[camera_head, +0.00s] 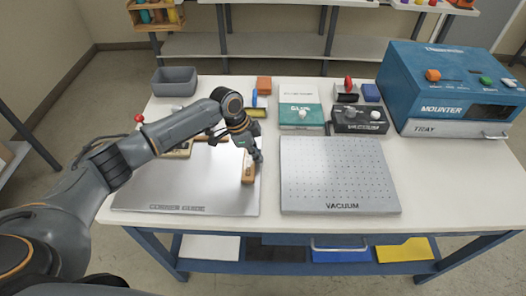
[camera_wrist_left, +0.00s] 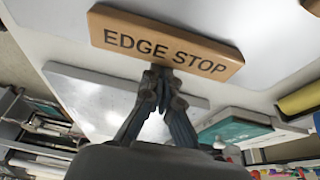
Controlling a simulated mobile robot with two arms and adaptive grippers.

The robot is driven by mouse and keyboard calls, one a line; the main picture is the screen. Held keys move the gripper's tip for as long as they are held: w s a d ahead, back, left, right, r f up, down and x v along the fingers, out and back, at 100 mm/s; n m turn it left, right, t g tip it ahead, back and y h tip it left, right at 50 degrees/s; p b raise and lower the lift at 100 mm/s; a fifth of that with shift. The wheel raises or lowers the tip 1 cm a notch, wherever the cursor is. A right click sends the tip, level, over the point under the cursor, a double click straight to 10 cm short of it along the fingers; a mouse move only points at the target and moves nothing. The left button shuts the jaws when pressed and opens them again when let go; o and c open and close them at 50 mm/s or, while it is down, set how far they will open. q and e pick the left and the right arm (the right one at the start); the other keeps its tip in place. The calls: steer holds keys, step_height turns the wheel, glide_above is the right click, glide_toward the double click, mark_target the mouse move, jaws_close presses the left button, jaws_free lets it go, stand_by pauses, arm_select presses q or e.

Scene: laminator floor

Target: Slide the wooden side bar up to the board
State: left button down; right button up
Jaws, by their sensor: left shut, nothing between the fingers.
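The wooden side bar (camera_head: 249,170) stands near the right edge of the silver corner guide plate (camera_head: 190,197), running front to back. In the left wrist view the side bar (camera_wrist_left: 165,42) reads "EDGE STOP". My left gripper (camera_head: 258,160) is shut with nothing between its fingers, on the bar's right side. In the left wrist view its closed fingertips (camera_wrist_left: 160,72) meet the bar's near edge; whether they press on it I cannot tell. No separate board can be told apart on the silver plate. My right gripper is not in view.
The vacuum plate (camera_head: 340,175) lies to the right across a narrow gap. A teal box (camera_head: 301,116), a black control box (camera_head: 360,120) and the blue mounter (camera_head: 450,90) stand behind. A second wooden piece (camera_head: 178,153) sits at the silver plate's back, partly behind my left arm.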

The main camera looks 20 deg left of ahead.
arm_select(q)
steer(key=shift+d, duration=0.15)
steer(key=a, duration=0.2)
steer(key=s+a, duration=0.1)
steer(key=a, duration=0.2)
steer(key=s+a+p, duration=0.1)
steer(key=a, duration=0.1)
steer(key=shift+a, duration=0.25)
steer(key=s+a, duration=0.1)
steer(key=a, duration=0.3)
steer(key=s+a, duration=0.1)
steer(key=a, duration=0.2)
steer(key=s+a, duration=0.1)
steer(key=a, duration=0.3)
steer(key=shift+s+a, duration=0.2)
steer(key=shift+a, duration=0.1)
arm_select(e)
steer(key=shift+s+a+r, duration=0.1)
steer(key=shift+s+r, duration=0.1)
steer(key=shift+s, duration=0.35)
arm_select(q)
steer(key=shift+a, duration=0.1)
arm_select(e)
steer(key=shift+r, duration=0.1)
